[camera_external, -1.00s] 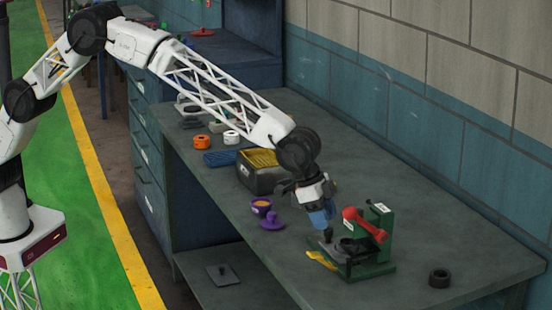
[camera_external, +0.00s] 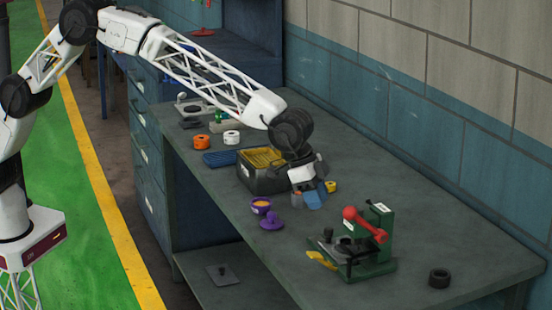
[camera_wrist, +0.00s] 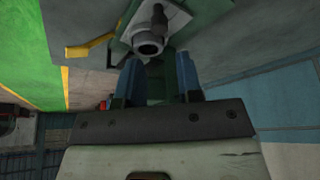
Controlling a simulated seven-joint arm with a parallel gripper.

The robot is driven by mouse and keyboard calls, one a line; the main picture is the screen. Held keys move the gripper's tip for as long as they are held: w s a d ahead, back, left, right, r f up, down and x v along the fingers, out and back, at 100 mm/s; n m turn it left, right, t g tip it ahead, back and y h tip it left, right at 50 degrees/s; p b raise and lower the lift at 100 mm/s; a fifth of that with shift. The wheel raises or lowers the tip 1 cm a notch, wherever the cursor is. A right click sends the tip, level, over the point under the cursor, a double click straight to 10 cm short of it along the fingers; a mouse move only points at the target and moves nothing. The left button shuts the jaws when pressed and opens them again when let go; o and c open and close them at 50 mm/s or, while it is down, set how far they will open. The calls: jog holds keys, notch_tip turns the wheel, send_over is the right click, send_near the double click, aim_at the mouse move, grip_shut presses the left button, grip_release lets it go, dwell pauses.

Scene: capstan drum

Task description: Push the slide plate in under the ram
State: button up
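The green press (camera_external: 385,240) with a red lever handle (camera_external: 365,224) stands near the front right of the bench. A slide plate (camera_external: 327,246) with an upright dark knob (camera_external: 328,234) sits at its left side. A dark ring-shaped part shows beside the knob, towards the ram. The wrist view shows the plate's knob (camera_wrist: 158,15) and a round grey ring (camera_wrist: 148,42) at the top. My gripper (camera_external: 308,203) is raised, behind and left of the press, clear of the plate. Its blue fingers (camera_wrist: 158,80) are apart with nothing between them.
A yellow piece (camera_external: 321,260) lies at the press's front left. A black ring (camera_external: 439,278) is to its right. A purple lid (camera_external: 271,222), purple cup (camera_external: 261,206), small yellow item (camera_external: 330,186) and dark bin (camera_external: 262,172) are left and behind.

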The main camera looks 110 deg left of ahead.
jog(key=shift+s+a+f, duration=0.1)
jog(key=shift+s+a, duration=0.15)
jog(key=shift+a, duration=0.15)
jog(key=c, duration=0.4)
jog(key=shift+s+a+f+n+t+h, duration=0.3)
jog(key=shift+s+a+n+h, duration=0.4)
jog(key=shift+a, duration=0.65)
jog(key=shift+s+a+f+n+t+h, duration=0.15)
jog(key=shift+s+a+n+t+h, duration=0.3)
jog(key=shift+s+a, duration=0.7)
jog(key=shift+s+a+f+n+t+h, duration=0.2)
jog(key=shift+s+a+n+h, duration=0.4)
jog(key=shift+a, duration=1)
grip_shut()
jog(key=shift+w, duration=0.1)
